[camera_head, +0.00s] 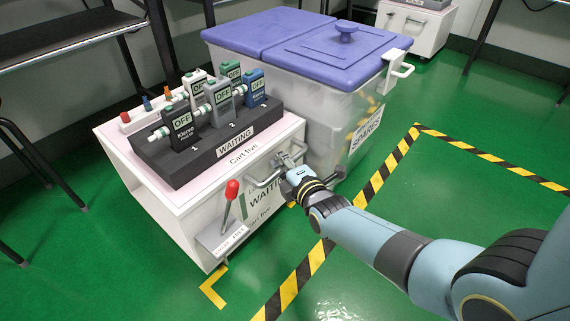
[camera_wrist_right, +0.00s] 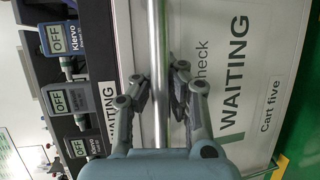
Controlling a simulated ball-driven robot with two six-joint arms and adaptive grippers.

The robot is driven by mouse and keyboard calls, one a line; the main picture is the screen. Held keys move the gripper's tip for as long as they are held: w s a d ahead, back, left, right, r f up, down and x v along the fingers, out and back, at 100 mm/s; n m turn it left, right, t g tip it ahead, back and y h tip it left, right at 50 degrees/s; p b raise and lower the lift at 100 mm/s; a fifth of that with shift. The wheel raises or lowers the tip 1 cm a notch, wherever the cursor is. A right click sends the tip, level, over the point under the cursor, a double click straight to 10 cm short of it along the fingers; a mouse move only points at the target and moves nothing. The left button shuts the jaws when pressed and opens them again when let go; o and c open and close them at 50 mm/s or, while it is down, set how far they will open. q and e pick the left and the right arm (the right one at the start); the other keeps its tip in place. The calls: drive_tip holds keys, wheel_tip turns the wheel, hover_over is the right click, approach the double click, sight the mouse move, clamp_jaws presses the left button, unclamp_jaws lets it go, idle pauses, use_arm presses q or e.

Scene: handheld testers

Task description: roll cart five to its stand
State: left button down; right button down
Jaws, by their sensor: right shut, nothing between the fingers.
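Cart five (camera_head: 170,208) is a white box cart with a pale pink top. It stands at the left centre of the head view, labelled "Cart five" and "WAITING"; its front also shows in the wrist view (camera_wrist_right: 205,95). A grey bar handle (camera_head: 262,180) crosses its front and appears as a metal bar (camera_wrist_right: 158,60) in the wrist view. My right gripper (camera_head: 292,165) is at the right part of this handle. My left gripper is not in view.
A dark rack of handheld testers (camera_head: 210,140) reading OFF sits on the cart. A red-knobbed lever (camera_head: 231,192) stands at its front. Striped floor tape (camera_head: 385,170) and green floor lie to the right.

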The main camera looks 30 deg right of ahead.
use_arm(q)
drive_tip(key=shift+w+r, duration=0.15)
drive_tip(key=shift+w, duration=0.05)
use_arm(e)
drive_tip(key=shift+w+r, duration=0.45)
drive_tip(key=shift+r, duration=0.05)
drive_tip(key=c, duration=1.3)
unclamp_jaws()
drive_tip(key=shift+s+f, duration=0.2)
drive_tip(key=s, duration=0.4)
drive_tip(key=s+r, duration=0.1)
drive_tip(key=s, duration=0.3)
drive_tip(key=s+r, duration=0.1)
drive_tip(key=s, duration=0.3)
